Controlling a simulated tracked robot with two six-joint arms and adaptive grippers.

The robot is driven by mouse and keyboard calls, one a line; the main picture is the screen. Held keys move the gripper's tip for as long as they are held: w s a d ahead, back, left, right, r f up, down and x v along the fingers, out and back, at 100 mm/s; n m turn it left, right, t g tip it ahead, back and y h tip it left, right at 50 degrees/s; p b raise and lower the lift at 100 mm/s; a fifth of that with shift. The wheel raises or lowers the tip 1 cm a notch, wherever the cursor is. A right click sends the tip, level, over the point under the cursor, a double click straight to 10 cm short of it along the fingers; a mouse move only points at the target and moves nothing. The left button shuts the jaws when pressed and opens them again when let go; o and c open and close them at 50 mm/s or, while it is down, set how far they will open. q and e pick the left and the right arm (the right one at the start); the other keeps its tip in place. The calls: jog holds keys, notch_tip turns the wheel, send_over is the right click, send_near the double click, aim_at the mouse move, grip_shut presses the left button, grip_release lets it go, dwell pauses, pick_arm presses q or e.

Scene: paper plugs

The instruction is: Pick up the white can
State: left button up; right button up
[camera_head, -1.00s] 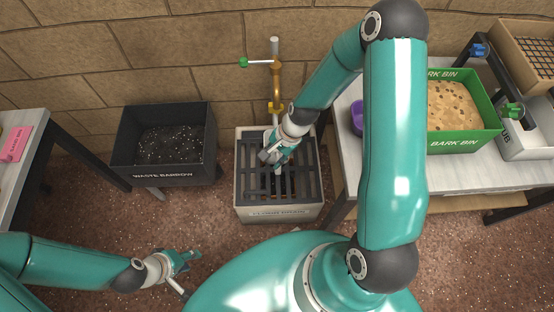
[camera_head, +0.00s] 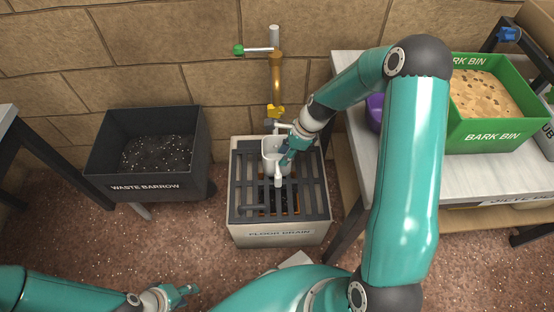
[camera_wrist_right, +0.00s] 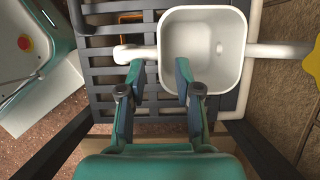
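The white can (camera_head: 270,158) stands upright on the floor drain's dark grate (camera_head: 246,190), below the brass tap (camera_head: 276,85). In the right wrist view the open-topped can (camera_wrist_right: 205,22) has its spout (camera_wrist_right: 135,53) pointing left. My right gripper (camera_head: 288,152) is at the can's right side in the head view. In the wrist view its two fingers (camera_wrist_right: 158,82) are apart, beside the spout, with one overlapping the can's edge. I cannot tell whether they touch it. My left gripper (camera_head: 190,291) is low at the left, away from the can, its fingers apart.
A dark waste barrow (camera_head: 146,186) stands left of the drain. A table (camera_head: 343,68) at the right holds a green bark bin (camera_head: 492,132) and a purple pot (camera_head: 374,112). A brick wall (camera_head: 180,50) is behind.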

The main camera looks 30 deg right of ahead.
jog(key=b+x, duration=0.2)
jog(key=x, duration=0.3)
jog(key=shift+f+b, duration=0.35)
grip_shut()
